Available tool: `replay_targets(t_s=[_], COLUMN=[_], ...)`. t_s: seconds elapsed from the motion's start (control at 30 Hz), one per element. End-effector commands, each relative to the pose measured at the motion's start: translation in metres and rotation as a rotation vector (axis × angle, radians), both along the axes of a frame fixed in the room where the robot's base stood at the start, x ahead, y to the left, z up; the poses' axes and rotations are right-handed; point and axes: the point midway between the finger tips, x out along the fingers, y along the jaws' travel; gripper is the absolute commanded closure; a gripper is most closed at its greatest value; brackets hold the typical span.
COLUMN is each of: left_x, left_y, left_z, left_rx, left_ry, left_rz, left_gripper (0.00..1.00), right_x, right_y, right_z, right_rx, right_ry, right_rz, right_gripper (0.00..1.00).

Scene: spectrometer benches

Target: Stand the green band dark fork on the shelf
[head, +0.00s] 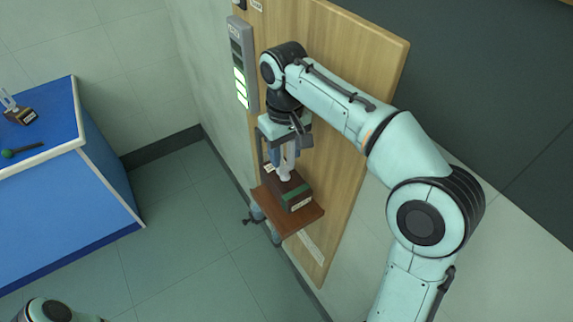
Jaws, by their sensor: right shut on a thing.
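The green band dark fork (292,192) is a pale fork on a dark brown box with a green band and a small white label. It is upright over the brown shelf (302,222) on the wooden board. The box looks to be on the shelf or very close above it; I cannot tell which. My right gripper (284,162) points down from above and is shut on the fork's upper part, which it partly hides. My left gripper is out of view.
A grey panel (238,62) with lit green bars stands left of my right arm on the wooden board (362,50). A blue bench (60,200) at left holds another fork on a dark box (21,117) and a green-headed mallet (22,150). Open floor lies between.

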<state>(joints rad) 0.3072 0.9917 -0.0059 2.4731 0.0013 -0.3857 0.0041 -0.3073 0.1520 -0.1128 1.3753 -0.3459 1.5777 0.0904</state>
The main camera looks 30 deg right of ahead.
Motion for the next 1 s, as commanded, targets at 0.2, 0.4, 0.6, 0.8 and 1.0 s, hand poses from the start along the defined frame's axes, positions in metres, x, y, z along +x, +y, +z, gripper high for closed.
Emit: replay_targets(t_s=[0.2, 0.4, 0.6, 0.8, 1.0], left_x=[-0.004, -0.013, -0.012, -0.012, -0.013], left_y=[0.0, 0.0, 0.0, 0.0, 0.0], left_z=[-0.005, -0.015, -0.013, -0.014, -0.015], left_rx=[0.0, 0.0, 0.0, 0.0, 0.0], left_ry=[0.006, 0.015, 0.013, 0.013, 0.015], left_rz=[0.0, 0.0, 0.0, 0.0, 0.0], left_gripper=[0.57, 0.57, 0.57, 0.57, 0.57], right_x=[0.0, -0.001, 0.001, 0.001, 0.001], right_y=[0.0, 0.0, -0.004, -0.004, -0.004], right_z=[-0.013, -0.046, -0.051, -0.052, -0.054], right_rx=[0.0, 0.001, 0.001, 0.001, 0.0], right_ry=[0.0, 0.001, -0.005, -0.004, -0.002], right_rz=[-0.001, 0.0, 0.0, 0.0, 0.0], right_gripper=[1.0, 1.0, 1.0, 1.0, 0.3])
